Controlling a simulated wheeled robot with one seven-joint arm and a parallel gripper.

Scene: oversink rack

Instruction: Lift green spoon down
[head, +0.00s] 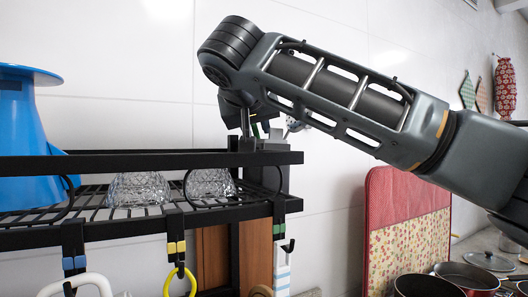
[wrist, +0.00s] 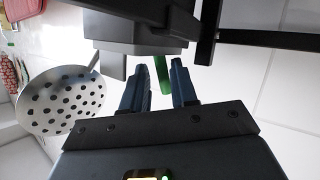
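The green spoon (wrist: 162,75) shows in the wrist view only as a short green piece below a grey holder (wrist: 130,28); the rest is hidden. My gripper (wrist: 159,66) has its two dark fingers apart, one on either side of the green piece. A gap shows beside it, so I see no firm grip. In the head view my gripper (head: 248,128) is pointed down over the right end of the black rack, and a small green bit (head: 256,130) shows by its fingers.
A perforated metal skimmer (wrist: 60,100) is close to my left finger in the wrist view. The black rack (head: 150,162) carries glass bowls (head: 138,189) and a blue vessel (head: 25,135). Hooks hang from its front. Pans (head: 465,276) stand lower right.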

